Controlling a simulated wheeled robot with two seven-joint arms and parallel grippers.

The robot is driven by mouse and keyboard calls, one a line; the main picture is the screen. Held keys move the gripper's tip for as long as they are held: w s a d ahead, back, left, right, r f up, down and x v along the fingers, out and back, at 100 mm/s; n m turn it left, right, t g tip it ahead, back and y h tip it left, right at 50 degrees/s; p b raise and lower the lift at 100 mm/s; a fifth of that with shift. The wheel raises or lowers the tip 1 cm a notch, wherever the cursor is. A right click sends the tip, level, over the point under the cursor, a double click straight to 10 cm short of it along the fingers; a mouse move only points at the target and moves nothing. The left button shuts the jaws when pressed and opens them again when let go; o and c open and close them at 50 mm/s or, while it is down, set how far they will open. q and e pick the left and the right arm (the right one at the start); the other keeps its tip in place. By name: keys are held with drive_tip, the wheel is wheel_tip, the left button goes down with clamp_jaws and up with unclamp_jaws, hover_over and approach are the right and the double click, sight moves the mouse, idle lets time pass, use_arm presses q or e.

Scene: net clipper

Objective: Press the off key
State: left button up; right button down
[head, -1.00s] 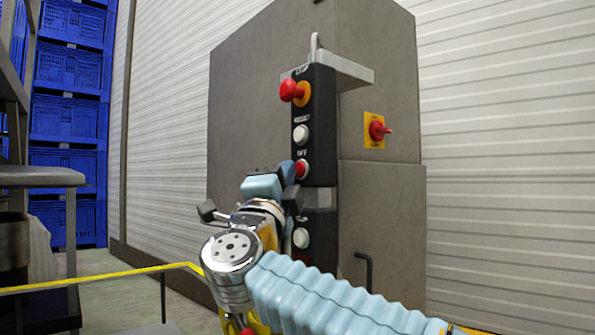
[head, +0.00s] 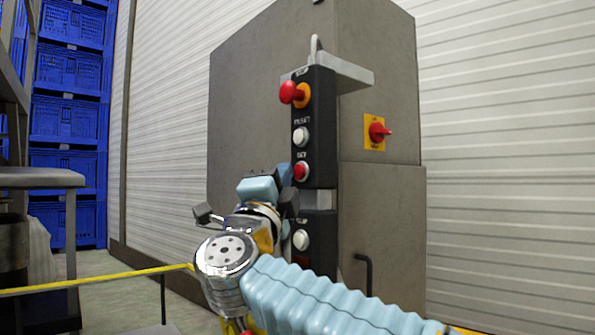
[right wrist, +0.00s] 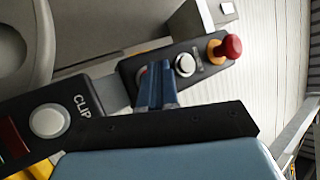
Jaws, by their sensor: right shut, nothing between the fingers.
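The off key seems to be the red push button (head: 301,171) at the bottom of the upper black control box (head: 316,108); its label is too small to read surely. In the right wrist view a sliver of red (right wrist: 141,76) shows beside my fingers, which hide most of that key. My right gripper (head: 285,174) is shut and empty, its blue fingertips close to the left side of the red key. Its two fingers (right wrist: 156,86) lie together in the right wrist view. I cannot tell whether they touch the key. My left gripper is out of view.
Above are a white button (head: 301,136) and a red mushroom knob (head: 291,93). A lower box has a white button (head: 301,240), marked CLIP in the wrist view (right wrist: 49,121). A grey cabinet (head: 260,100) stands behind, with a red rotary switch (head: 377,132). A yellow rail (head: 95,281) runs left.

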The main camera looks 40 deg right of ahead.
drive_tip(key=shift+a, duration=0.25)
drive_tip(key=a, duration=0.1)
drive_tip(key=a+p, duration=0.1)
drive_tip(key=a, duration=0.3)
drive_tip(key=shift+s+p, duration=0.25)
drive_tip(key=shift+p, duration=0.05)
idle(0.8)
